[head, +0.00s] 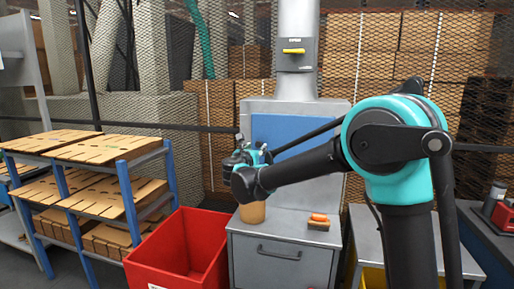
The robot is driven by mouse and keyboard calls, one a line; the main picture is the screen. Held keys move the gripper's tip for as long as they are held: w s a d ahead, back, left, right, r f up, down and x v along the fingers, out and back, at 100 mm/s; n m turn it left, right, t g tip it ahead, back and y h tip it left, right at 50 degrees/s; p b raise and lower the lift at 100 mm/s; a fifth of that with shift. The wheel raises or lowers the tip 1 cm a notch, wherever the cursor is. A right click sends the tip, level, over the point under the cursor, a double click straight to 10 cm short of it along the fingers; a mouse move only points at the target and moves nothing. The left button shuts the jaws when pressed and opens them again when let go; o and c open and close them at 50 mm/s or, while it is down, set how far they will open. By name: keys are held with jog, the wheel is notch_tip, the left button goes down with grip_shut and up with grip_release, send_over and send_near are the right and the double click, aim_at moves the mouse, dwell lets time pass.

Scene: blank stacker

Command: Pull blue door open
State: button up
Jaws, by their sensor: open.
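The blue door (282,129) is a flat blue panel on the front of a grey machine (338,112) in the middle of the head view. It looks closed, but my arm crosses its lower part and I cannot see all its edges. My gripper (242,155) is open at the door's lower left corner, in front of the machine. The fingers are small and dark, and I cannot tell whether they touch the door or a handle. No handle on the door is clearly visible.
A grey drawer cabinet (280,250) stands below, with a tan container (252,211) and orange items (319,219) on top. A red bin (180,250) stands left of it, beside a blue-framed rack (125,185) of cardboard. A grey table stands at right.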

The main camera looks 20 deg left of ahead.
jog(key=shift+w, duration=1.2)
jog(key=shift+c, duration=0.3)
grip_shut()
